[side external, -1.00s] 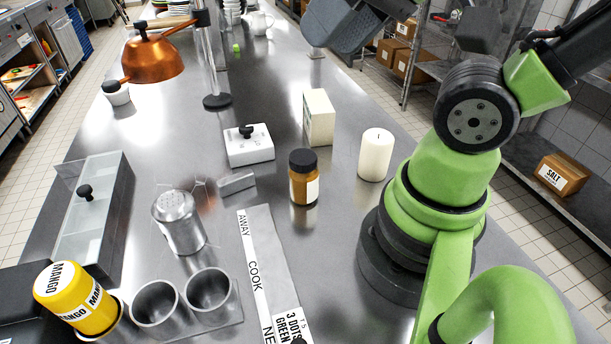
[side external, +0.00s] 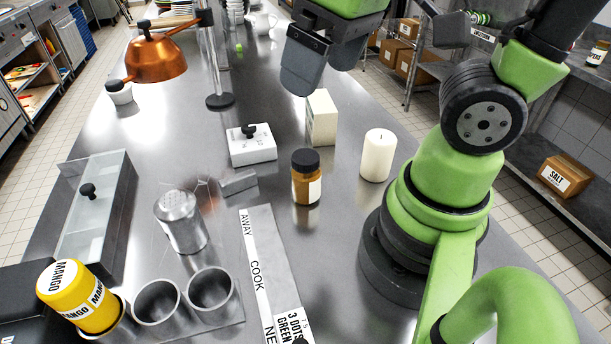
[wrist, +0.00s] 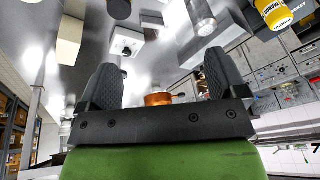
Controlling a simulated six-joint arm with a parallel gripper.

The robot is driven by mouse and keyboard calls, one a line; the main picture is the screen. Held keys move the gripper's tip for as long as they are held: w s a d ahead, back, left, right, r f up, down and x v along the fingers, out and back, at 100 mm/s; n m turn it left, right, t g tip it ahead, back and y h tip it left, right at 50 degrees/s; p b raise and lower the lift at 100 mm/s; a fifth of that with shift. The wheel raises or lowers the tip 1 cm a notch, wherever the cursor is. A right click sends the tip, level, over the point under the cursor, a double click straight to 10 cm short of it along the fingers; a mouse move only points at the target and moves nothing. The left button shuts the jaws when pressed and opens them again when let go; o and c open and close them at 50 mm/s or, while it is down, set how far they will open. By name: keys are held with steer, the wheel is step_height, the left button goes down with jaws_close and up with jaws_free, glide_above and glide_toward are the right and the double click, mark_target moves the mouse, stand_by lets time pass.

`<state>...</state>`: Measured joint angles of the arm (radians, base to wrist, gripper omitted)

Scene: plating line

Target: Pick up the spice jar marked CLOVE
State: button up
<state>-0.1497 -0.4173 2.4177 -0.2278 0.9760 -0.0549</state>
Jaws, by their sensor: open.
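A spice jar (side external: 306,178) with a black lid, orange-brown contents and a pale label stands upright on the steel counter. The label's writing cannot be read, so I cannot tell whether it says CLOVE. Its dark lid appears at the top of the wrist view (wrist: 118,8). My gripper (side external: 324,68) is open and empty, above and behind the jar in the side view, clear of it. Its two dark fingers stand apart in the wrist view (wrist: 165,76).
A cream box (side external: 322,118) stands behind the jar and a white candle (side external: 378,156) to its right. A white knobbed box (side external: 252,147), a grey block (side external: 239,183) and a metal shaker (side external: 181,222) are left. A labelled strip (side external: 268,250) lies in front.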

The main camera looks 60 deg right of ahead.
step_height(320, 180, down, 10)
steer(key=w+n+g+h, duration=0.3)
steer(key=n+g+h, duration=0.2)
steer(key=n+h, duration=0.3)
steer(key=n+t+h, duration=0.4)
steer(key=n+h, duration=0.2)
steer(key=n, duration=0.6)
glide_toward(305, 179)
steer(key=x, duration=0.3)
steer(key=shift+w+a+f, duration=0.1)
steer(key=shift+w+a, duration=0.05)
steer(key=shift+w, duration=0.1)
steer(key=shift+f+n, duration=0.4)
steer(key=shift+n, duration=0.1)
steer(key=shift+d+f, duration=0.2)
steer(key=x, duration=0.9)
steer(key=shift+w+d+f, duration=0.1)
steer(key=shift+d+f, duration=0.05)
steer(key=shift+d, duration=0.1)
steer(key=c, duration=1.2)
steer(key=shift+o, duration=0.2)
